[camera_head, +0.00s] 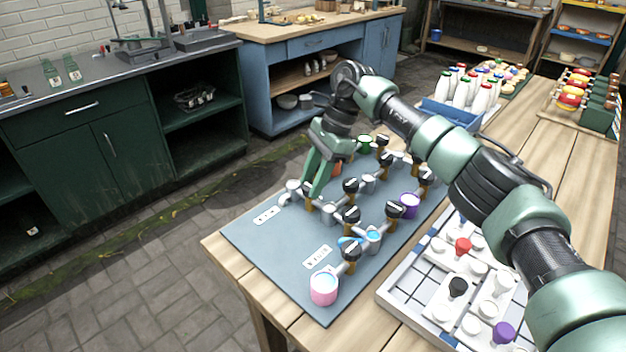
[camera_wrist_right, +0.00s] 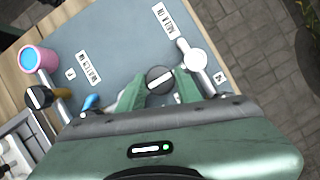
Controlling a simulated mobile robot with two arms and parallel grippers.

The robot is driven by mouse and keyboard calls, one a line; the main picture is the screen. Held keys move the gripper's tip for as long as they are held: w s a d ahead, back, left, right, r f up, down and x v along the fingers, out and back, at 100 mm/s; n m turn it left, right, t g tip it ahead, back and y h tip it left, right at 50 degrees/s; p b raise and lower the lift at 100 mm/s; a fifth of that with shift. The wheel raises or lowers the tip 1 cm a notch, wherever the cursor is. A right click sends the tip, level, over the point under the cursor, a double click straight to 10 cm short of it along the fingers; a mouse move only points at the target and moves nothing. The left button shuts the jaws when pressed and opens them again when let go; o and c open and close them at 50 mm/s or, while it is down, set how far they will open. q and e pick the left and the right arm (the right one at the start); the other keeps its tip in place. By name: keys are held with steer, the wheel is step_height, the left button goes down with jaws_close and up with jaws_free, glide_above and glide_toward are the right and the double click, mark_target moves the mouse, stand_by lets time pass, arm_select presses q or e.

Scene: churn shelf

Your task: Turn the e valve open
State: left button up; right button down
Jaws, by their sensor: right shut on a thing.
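A blue-grey valve board (camera_head: 265,235) lies on the wooden table, with grey pipes and several black knobs with white bars. My right gripper (camera_head: 312,190) reaches down onto the valve at the board's far left end, beside a light grey pipe end (camera_head: 291,186). In the wrist view, my right gripper (camera_wrist_right: 160,86) is shut on a black knob (camera_wrist_right: 159,79), one green finger on each side. The knob's white bar slants slightly. Small letter tags (camera_wrist_right: 219,78) sit on the board, too small to read surely. In the head view the held knob is mostly hidden. My left gripper is out of view.
A pink cup with blue contents (camera_head: 324,286) stands at the board's near corner. Other knobs (camera_head: 351,215) and a purple cup (camera_head: 409,205) stand close right of my gripper. A white tiled panel (camera_head: 408,291) with coloured knobs lies to the right. Floor left of the table is clear.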

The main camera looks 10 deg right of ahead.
steer(key=c, duration=1)
jaws_free()
steer(key=v, duration=0.7)
steer(key=shift+r+b, duration=0.3)
steer(key=shift+r, duration=0.05)
steer(key=shift+d+r, duration=0.1)
steer(key=shift+d, duration=0.05)
